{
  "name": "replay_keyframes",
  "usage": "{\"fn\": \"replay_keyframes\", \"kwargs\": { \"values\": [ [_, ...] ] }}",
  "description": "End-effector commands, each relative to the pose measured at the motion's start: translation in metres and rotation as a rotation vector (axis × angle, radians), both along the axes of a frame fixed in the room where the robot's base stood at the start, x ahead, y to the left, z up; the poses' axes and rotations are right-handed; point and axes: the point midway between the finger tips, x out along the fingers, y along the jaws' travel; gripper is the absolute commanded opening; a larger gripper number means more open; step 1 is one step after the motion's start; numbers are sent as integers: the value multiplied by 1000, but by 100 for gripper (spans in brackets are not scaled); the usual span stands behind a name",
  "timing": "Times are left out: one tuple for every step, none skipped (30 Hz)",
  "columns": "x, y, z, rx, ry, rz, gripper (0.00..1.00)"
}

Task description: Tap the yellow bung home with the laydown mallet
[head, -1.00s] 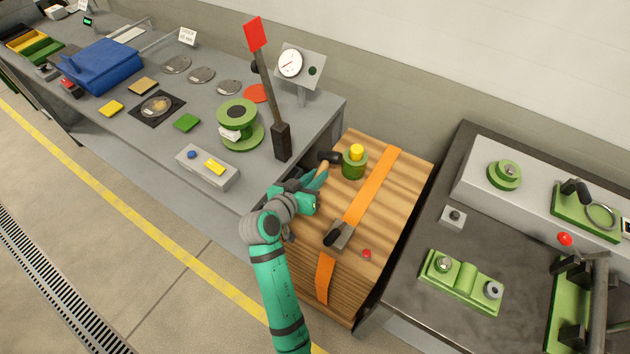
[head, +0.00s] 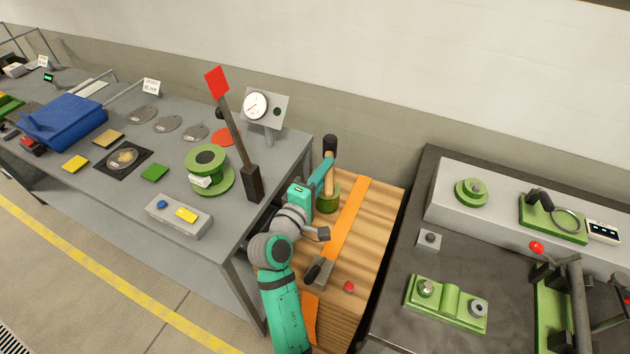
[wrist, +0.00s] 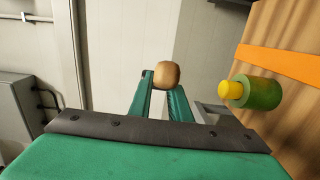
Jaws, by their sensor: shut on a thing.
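My gripper (head: 322,182) is shut on the wooden handle of the mallet (head: 329,158). The mallet stands roughly upright in the head view, its black head at the top. In the wrist view the rounded wooden handle end (wrist: 167,75) shows between my green fingers (wrist: 158,98). The yellow bung (wrist: 231,90) stands out of a green holder (wrist: 263,93), right of my fingers and apart from them. In the head view the green holder (head: 327,201) sits on the wooden crate, partly behind my gripper and the mallet; the bung is hidden there.
The wooden crate (head: 378,205) carries an orange strap (head: 352,215), a dark buckle (head: 319,272) and a red knob (head: 349,286). A grey bench (head: 225,237) with a green spool (head: 207,170) and gauge (head: 256,105) stands left. A dark table (head: 398,300) with green fixtures stands right.

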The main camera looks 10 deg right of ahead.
Motion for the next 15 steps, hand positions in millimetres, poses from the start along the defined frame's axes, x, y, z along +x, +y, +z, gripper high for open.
{"fn": "replay_keyframes", "kwargs": {
  "values": [
    [0,-1,3,-8,-1,0,0],
    [0,-1,3,-11,0,0,0],
    [0,-1,4,-14,1,0,0],
    [0,-1,4,-14,1,0,0],
    [0,-1,4,-13,1,1,0],
    [0,-1,3,-13,1,1,0],
    [0,0,3,-12,1,1,0],
    [0,0,3,-12,1,1,0],
    [0,0,3,-12,1,1,0],
    [0,0,3,-12,1,2,0],
    [0,0,3,-12,1,2,0],
    [0,1,3,-12,1,2,0],
    [0,0,2,-12,1,1,0],
    [0,0,1,-12,2,1,0],
    [0,0,-1,-12,2,1,0]
  ]
}}
